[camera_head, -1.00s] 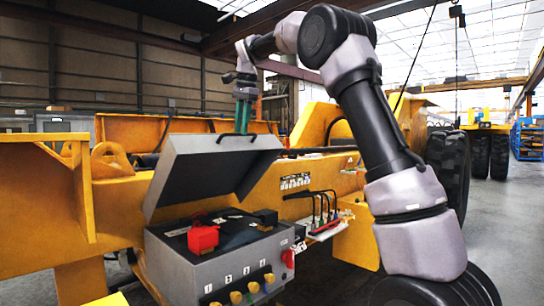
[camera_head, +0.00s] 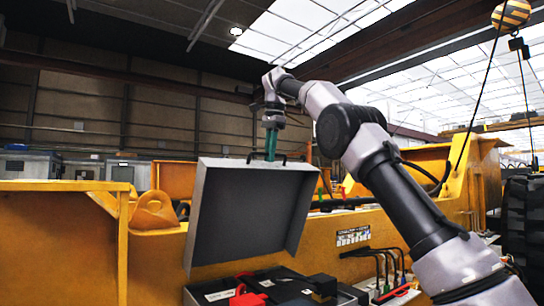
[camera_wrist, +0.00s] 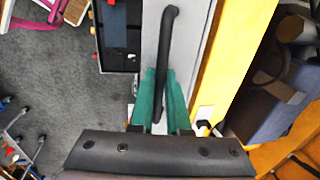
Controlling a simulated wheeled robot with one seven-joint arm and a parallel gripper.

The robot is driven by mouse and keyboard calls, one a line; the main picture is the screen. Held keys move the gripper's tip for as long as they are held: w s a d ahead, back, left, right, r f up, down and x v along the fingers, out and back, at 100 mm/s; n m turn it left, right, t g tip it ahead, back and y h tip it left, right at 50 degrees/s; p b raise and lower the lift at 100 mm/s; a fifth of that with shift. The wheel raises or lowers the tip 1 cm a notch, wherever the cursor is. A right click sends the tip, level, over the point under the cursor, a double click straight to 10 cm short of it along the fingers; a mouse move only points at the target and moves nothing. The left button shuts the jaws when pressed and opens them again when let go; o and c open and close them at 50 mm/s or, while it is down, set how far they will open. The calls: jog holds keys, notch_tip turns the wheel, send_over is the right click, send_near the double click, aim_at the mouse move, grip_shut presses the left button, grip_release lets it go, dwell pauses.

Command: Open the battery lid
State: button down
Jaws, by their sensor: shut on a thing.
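The grey battery lid (camera_head: 250,215) stands raised, near upright, its dark inner face toward the head camera. A black bar handle (camera_head: 284,157) is at its top edge; in the wrist view the handle (camera_wrist: 168,40) runs between my fingers. My gripper (camera_head: 270,150), with green fingers, comes down from above and is shut on this handle; its fingers also show in the wrist view (camera_wrist: 163,88). The battery box (camera_head: 215,292) is below the lid, with dark batteries (camera_head: 290,283) and a red cover (camera_head: 247,298) in it. Its front is cut off by the lower frame edge.
A yellow machine frame (camera_head: 60,235) runs behind and beside the box. Black cables (camera_head: 385,262) with a red-ended part rise right of the box. A hook and striped ball (camera_head: 511,14) hang at the upper right.

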jog(key=shift+w+d+f, duration=0.1)
jog(key=shift+w+f, duration=0.05)
jog(key=shift+f, duration=0.05)
jog(key=c, duration=0.9)
grip_release()
jog(key=shift+w, duration=0.1)
jog(key=shift+r, duration=0.1)
